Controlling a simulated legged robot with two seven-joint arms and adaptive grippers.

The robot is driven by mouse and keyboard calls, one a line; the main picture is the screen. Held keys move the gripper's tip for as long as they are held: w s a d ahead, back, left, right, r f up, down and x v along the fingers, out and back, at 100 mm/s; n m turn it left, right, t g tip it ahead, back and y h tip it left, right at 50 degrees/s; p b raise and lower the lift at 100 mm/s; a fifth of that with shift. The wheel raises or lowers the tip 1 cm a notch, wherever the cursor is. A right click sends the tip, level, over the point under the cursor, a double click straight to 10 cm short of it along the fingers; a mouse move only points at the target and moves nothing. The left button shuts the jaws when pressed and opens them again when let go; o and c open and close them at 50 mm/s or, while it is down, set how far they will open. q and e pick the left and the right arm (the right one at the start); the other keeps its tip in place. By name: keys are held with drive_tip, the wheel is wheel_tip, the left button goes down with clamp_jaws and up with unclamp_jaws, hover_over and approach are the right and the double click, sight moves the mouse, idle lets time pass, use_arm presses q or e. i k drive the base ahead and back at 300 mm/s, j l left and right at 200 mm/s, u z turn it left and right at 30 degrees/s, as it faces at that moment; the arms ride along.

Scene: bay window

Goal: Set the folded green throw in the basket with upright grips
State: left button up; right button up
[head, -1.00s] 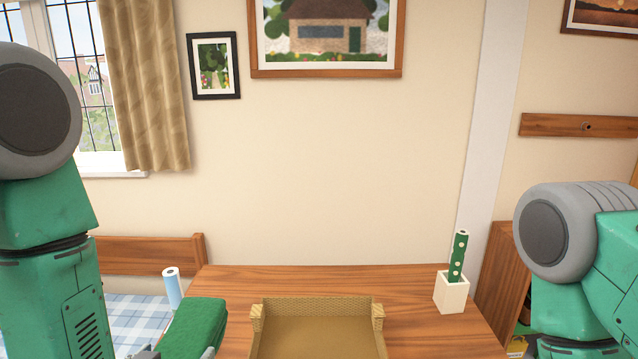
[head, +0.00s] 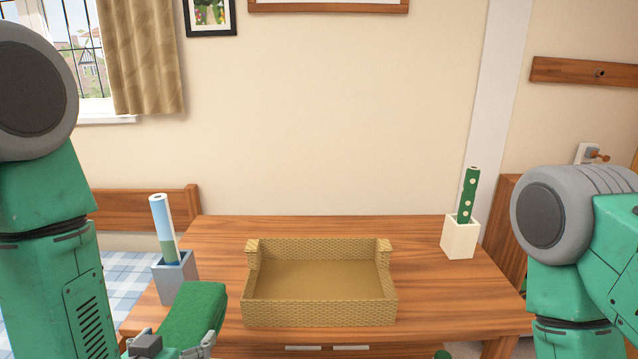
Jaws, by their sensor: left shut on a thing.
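The folded green throw (head: 194,318) is at the lower left of the head view, in front of the left part of the table. My left gripper (head: 172,350) is shut on its near end, at the bottom edge of the picture. The woven tan basket (head: 320,312) stands on the table to the right of the throw. It is empty, with a raised grip at each back corner. The throw is apart from the basket. My right gripper is not in view; only my right arm shows at the right.
The wooden table (head: 425,290) has bare room right of the basket. A grey holder (head: 175,278) with a blue, white and green roll stands at its left edge, close behind the throw. A white holder (head: 459,239) with a dotted green roll stands at the back right.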

sight(319, 276)
drive_tip(key=i+l, duration=0.1)
drive_tip(key=l, duration=1.05)
drive_tip(key=i+l, duration=0.1)
drive_tip(key=l, duration=1.05)
drive_tip(key=i, duration=0.5)
drive_tip(key=l+u, duration=0.05)
